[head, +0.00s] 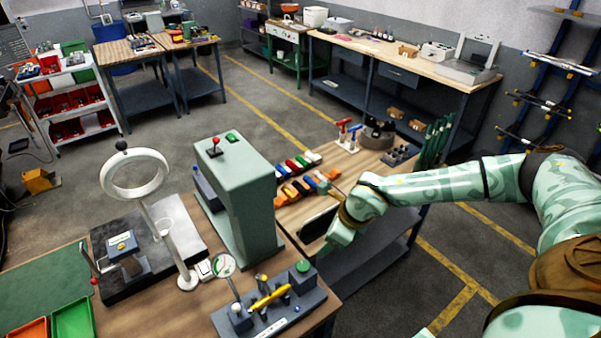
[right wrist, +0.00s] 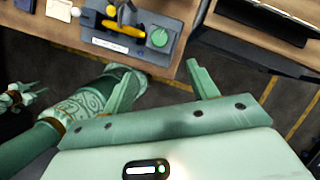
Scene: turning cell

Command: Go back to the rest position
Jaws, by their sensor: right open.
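My right gripper (head: 335,248) hangs at the end of the green arm from the right, beside the front bench's right end. In the right wrist view its two fingers (right wrist: 164,78) stand apart with nothing between them. Below the gap are the bench edge and dark floor. The fixture block with the green button (head: 285,300) lies left of the gripper in the head view; it also shows at the top of the right wrist view (right wrist: 165,62). My left gripper is not in the head view. Green parts of mine show at the right wrist view's left, their jaw state unclear.
The tall grey-green machine (head: 245,195) stands left of the right gripper. A second bench behind holds colored blocks (head: 300,180) and a dark flat panel (head: 318,224) close to the gripper. A white ring lamp (head: 108,180) stands at left. Floor at right is open.

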